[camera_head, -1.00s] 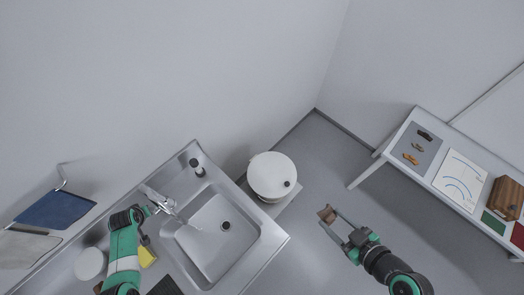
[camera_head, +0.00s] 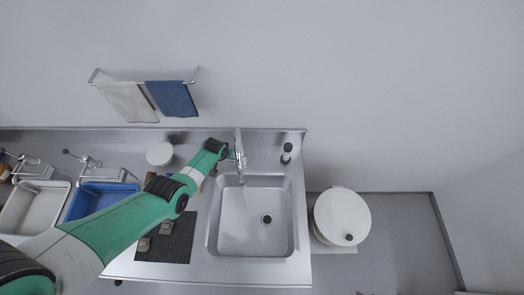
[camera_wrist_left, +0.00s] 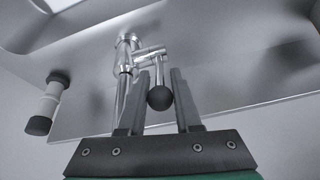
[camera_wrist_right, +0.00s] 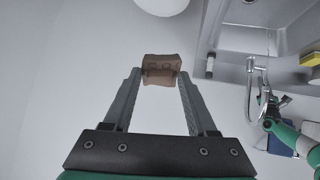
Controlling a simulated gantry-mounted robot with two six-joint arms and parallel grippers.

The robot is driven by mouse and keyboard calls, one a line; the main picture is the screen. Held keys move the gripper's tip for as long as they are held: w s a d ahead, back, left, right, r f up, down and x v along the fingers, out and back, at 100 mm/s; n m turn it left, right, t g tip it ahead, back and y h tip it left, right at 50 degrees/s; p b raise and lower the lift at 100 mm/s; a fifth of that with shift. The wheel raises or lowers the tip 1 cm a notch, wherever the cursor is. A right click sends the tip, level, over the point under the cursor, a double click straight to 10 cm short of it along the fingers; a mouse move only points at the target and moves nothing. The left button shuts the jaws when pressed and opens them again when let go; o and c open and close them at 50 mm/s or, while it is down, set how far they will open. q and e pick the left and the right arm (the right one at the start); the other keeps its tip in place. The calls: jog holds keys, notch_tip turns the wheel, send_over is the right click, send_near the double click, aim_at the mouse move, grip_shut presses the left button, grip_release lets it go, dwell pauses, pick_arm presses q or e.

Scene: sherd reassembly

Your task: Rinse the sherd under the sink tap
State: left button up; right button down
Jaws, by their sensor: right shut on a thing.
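The sherd (camera_wrist_right: 161,69) is a small brown piece between the fingertips of my right gripper (camera_wrist_right: 160,75), which is shut on it. It is held above the floor, clear of the sink, in the right wrist view. The chrome tap (camera_head: 239,150) stands at the back of the steel sink (camera_head: 264,185). My left gripper (camera_wrist_left: 161,100) is open, its fingers on either side of the tap's lever with a black ball knob (camera_wrist_left: 160,97). In the head view my left arm reaches the tap from the left; my right gripper is out of that view.
Left of the sink are a dark ribbed mat (camera_head: 165,245), a white round container (camera_head: 160,153) and a blue basin (camera_head: 92,207). A white lidded bin (camera_head: 342,216) stands right of the counter. Cloths (camera_head: 172,98) hang on the wall rail. Floor right of the bin is clear.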

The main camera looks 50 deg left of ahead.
pick_arm(q)
grip_shut()
dwell(0.8)
jog(key=shift+a, duration=0.1)
